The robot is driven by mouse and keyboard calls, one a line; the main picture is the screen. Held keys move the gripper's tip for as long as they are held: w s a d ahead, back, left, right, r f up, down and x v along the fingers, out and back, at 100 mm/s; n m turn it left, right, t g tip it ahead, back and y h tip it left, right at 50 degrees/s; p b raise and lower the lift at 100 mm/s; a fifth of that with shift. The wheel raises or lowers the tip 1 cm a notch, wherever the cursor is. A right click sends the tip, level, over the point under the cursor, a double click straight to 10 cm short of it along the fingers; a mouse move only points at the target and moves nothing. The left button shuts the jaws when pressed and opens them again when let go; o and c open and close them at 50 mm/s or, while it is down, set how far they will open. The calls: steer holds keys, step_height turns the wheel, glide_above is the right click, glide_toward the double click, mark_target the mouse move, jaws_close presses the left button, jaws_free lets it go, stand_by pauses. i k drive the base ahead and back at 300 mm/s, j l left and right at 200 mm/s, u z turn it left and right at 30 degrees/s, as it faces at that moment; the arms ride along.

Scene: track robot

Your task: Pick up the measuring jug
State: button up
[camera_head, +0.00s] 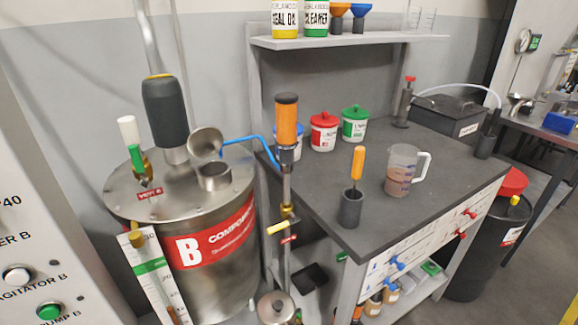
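The measuring jug (401,170) is a clear, see-through jug with a pale handle on its right side. It stands upright on the dark top of the workbench (370,215), right of the middle of the head view. Some brownish content or tint shows in its lower part. A dark cup (350,208) holding an orange-handled tool (357,165) stands to its left, apart from it. My gripper is not in view.
Red-lidded (324,132) and green-lidded (355,123) tubs stand at the bench's back left. A shelf (345,41) hangs above. A steel tank (195,220) and an orange-topped upright pipe (287,120) stand left. A black drum (490,245) stands right of the bench.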

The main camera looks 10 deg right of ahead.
mark_target(403, 161)
steer(key=i+l+u, duration=0.1)
steer(key=l, duration=0.3)
steer(key=i+l+u, duration=0.15)
steer(key=l, duration=0.25)
steer(key=i+l+u, duration=0.1)
steer(key=l, duration=0.3)
steer(key=i+l+u, duration=0.1)
steer(key=l, duration=0.35)
